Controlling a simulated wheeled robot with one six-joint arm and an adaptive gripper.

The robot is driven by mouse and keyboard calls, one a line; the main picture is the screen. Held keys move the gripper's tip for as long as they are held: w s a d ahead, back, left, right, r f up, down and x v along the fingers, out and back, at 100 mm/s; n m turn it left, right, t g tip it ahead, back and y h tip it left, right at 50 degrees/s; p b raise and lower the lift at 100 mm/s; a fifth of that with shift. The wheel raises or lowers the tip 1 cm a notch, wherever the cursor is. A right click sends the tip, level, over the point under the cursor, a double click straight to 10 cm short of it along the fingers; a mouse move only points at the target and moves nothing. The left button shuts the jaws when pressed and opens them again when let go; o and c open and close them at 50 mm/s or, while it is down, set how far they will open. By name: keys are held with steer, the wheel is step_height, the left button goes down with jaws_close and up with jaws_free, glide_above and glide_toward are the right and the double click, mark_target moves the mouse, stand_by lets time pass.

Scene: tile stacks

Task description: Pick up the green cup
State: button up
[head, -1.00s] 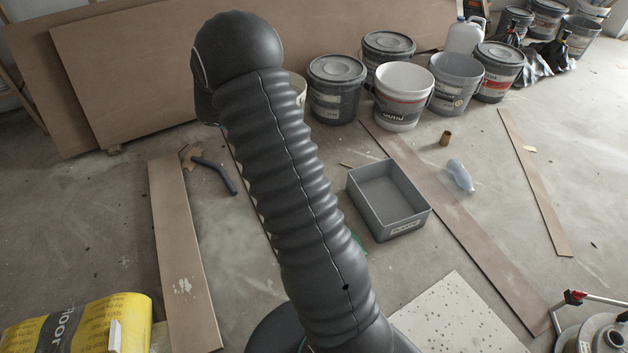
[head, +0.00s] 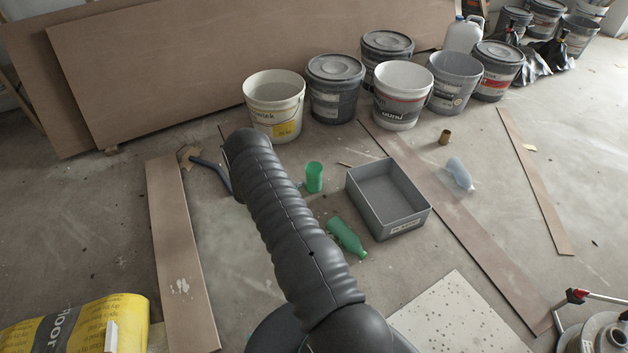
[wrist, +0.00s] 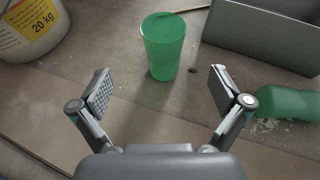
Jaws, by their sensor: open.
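The green cup (head: 314,177) stands upright on the floor, left of the grey tray, in the head view. In the wrist view the green cup (wrist: 163,46) is ahead of my gripper (wrist: 160,90), nearly centred between its spread fingers. My gripper is open and empty, and the cup is beyond the fingertips, apart from them. In the head view my arm hides the gripper.
A green bottle (head: 346,238) lies between my arm and the grey tray (head: 427,217); it also shows at the right in the wrist view (wrist: 285,104). Several buckets stand behind, including a white one with a yellow label (head: 274,108). A wooden plank (head: 180,250) lies at left.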

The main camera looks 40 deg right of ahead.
glide_toward(319, 169)
steer(key=d, duration=0.1)
steer(key=shift+b+x, duration=0.3)
steer(key=shift+x, duration=2.5)
steer(key=shift+c, duration=0.3)
steer(key=c, duration=1)
